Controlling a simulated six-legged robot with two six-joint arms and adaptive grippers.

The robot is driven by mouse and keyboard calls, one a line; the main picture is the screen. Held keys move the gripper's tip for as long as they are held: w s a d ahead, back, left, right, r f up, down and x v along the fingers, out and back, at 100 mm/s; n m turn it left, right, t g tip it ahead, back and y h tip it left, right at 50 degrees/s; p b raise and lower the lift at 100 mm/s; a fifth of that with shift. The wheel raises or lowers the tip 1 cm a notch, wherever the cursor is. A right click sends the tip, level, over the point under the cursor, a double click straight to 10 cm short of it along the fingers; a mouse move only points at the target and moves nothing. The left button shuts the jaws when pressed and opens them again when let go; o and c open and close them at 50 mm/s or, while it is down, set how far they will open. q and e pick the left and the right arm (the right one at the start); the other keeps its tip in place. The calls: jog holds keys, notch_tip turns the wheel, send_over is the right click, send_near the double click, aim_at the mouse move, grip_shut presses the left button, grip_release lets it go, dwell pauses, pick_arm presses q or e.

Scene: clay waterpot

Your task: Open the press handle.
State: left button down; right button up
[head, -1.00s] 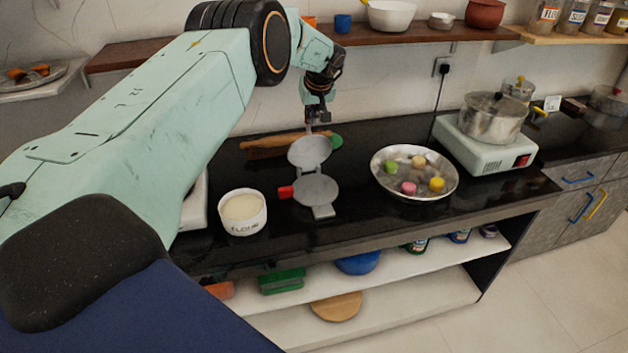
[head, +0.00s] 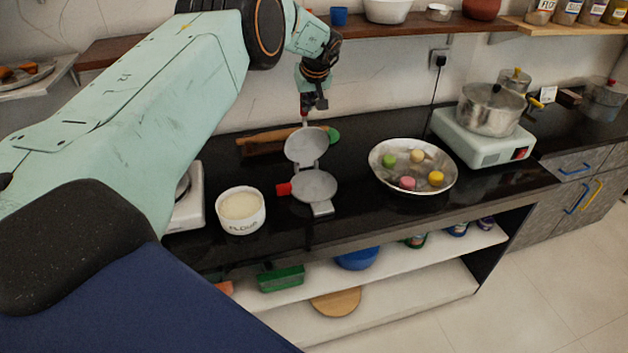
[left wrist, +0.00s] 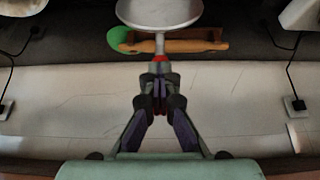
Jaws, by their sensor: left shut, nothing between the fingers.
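The press (head: 314,187) stands on the black counter with its two round grey plates apart. Its lower plate lies flat, with a red grip at its left and a grey tab at its front. The upper plate (head: 304,147) is raised at the back; its face shows to the head camera. It also shows at the top of the left wrist view (left wrist: 160,12), with a narrow grey bar running toward my fingers. My left gripper (head: 306,121) is shut and empty, just above and behind the upper plate. I cannot tell whether it touches the bar. My right gripper is not in view.
A rolling pin (head: 268,138) lies behind the press, with a green round thing (head: 333,134) beside it. A white flour bowl (head: 241,211) stands left. A metal dish (head: 376,178) with several coloured pieces and a stove with a pot (head: 490,110) stand right. A shelf (head: 465,28) hangs above.

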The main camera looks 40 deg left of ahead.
aim_at(305, 118)
pick_arm(q)
jog(key=shift+w+a+f+b, duration=0.25)
jog(key=shift+w+a+b, duration=0.2)
jog(key=shift+a+b, duration=0.1)
jog(key=shift+w+a+f+b, duration=0.25)
jog(key=shift+w+a+b, duration=0.15)
jog(key=shift+a, duration=0.15)
jog(key=shift+w+r+b, duration=0.1)
jog(key=shift+r+b, duration=0.15)
jog(key=shift+b, duration=0.05)
jog(key=shift+r, duration=0.2)
jog(key=c, duration=1.9)
grip_release()
jog(key=shift+a+f, duration=0.2)
jog(key=o, duration=0.6)
jog(key=shift+d+r, duration=0.15)
jog(key=o, duration=0.4)
